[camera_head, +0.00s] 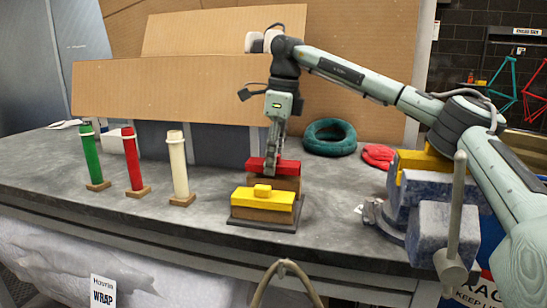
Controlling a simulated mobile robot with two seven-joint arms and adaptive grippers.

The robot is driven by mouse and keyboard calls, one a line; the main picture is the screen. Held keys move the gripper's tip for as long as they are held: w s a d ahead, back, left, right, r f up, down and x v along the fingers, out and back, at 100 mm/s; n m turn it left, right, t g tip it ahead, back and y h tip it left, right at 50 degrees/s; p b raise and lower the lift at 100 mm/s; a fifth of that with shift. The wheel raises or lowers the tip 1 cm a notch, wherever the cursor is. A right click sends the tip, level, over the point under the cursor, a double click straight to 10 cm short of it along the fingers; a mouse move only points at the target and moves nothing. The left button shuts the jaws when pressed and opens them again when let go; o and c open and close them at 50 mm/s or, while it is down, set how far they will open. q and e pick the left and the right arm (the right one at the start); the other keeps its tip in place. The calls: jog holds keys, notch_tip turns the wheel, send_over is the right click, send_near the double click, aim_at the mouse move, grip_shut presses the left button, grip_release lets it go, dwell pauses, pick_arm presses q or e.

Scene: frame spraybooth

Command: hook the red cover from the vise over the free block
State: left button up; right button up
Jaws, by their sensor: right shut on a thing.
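The red cover (289,168) is in my right gripper (271,165), which points straight down with its fingers shut on the cover's middle. The cover is at the top of the brown free block (288,184), lying along it. I cannot tell whether it rests fully on the block or sits slightly above it. The front block beside it carries a yellow cover (262,201) with a small knob. The blue-grey vise (425,200) stands at the right, with a yellow piece (425,160) at its top. My left gripper is not in view.
Green (85,155), red (132,160) and cream (177,165) tubes stand upright on the grey table (120,215) at the left. A teal coil (328,138) and a red coil (378,156) lie at the back. Cardboard panels stand behind. The table between tubes and blocks is clear.

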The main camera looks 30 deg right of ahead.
jog(key=shift+s+f, duration=0.1)
jog(key=shift+f, duration=0.55)
jog(key=o, duration=1.2)
jog(key=shift+s, duration=0.1)
jog(key=r, duration=0.8)
jog(key=shift+s+d, duration=0.15)
jog(key=shift+s, duration=0.05)
jog(key=shift+s+d+r, duration=0.1)
jog(key=shift+r, duration=0.35)
